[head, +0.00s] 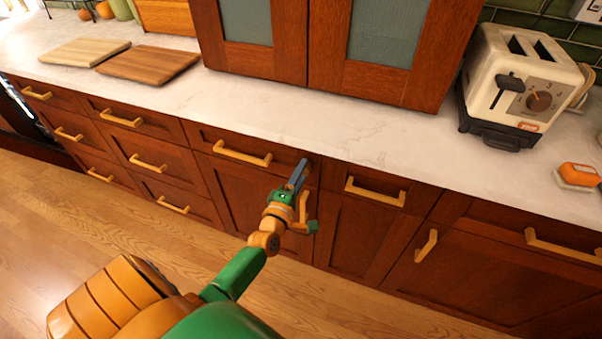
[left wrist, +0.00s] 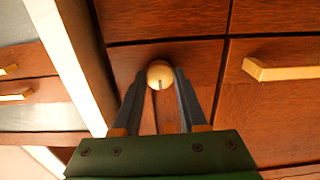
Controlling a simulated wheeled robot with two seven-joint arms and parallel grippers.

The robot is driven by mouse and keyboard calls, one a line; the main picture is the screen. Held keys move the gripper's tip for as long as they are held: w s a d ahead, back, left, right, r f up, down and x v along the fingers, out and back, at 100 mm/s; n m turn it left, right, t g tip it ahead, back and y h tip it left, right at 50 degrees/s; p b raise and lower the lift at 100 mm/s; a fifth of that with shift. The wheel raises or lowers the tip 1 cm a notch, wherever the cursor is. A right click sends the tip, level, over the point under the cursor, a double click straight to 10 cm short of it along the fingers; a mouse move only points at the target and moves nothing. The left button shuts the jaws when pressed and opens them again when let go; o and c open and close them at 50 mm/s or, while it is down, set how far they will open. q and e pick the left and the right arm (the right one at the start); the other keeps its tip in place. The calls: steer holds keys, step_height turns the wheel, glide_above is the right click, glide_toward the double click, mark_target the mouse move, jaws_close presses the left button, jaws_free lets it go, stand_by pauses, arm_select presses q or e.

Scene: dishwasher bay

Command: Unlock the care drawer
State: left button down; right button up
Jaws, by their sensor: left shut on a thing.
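My left gripper (head: 299,176) reaches to the front of the lower cabinets, at the right end of a drawer (head: 205,134) with a yellow bar handle (head: 242,153). In the left wrist view my left gripper (left wrist: 160,80) has its two dark fingers on either side of a round, pale wooden knob (left wrist: 160,73) and is shut on it. The knob has a dark slot or mark and sits on the reddish wood front. In the head view the fingers hide the knob. My right gripper is in neither view.
The marble counter (head: 300,120) runs above the drawers. It carries a toaster (head: 520,85), an orange object (head: 578,175) and two cutting boards (head: 150,64). Another drawer handle (head: 375,192) is just right of my gripper. The wood floor (head: 60,230) in front is clear.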

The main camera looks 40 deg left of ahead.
arm_select(q)
steer(key=shift+c, duration=2.4)
jaws_free()
steer(key=v, duration=0.7)
